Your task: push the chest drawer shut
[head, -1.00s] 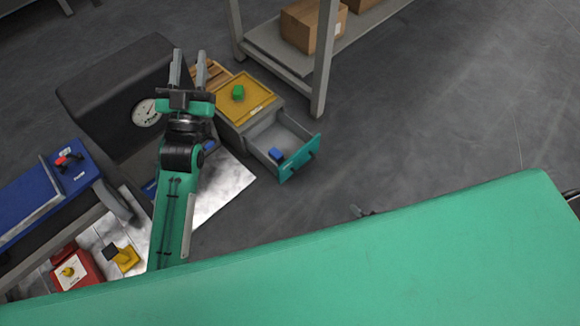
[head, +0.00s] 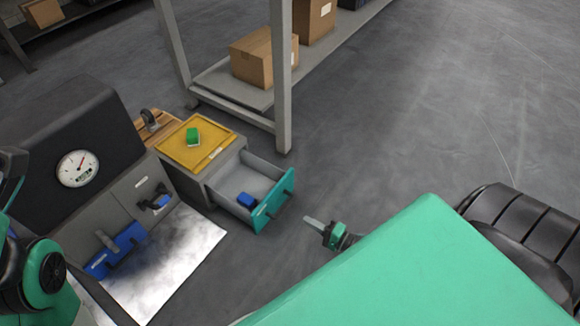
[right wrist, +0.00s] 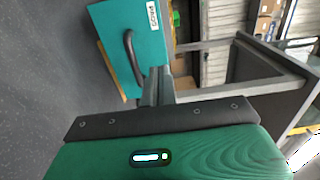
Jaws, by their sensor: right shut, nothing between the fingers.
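The grey chest (head: 228,158) stands left of centre in the head view. Its drawer is pulled out, with a teal front (head: 270,208) and a dark handle. A blue block (head: 246,200) lies inside the drawer. My right gripper (head: 308,221) is shut and empty, a short way right of the drawer front and apart from it. In the right wrist view, its closed fingers (right wrist: 156,86) point toward the teal drawer front (right wrist: 112,32), with the curved handle (right wrist: 132,58) just left of them. My left arm shows at the left edge; its gripper is out of view.
A yellow top with a green block (head: 193,137) lies on the chest. A black machine with a dial (head: 78,168) stands to the left, by a metal plate (head: 185,245). A shelf leg (head: 282,90) rises behind the chest. The floor right of the drawer is clear.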

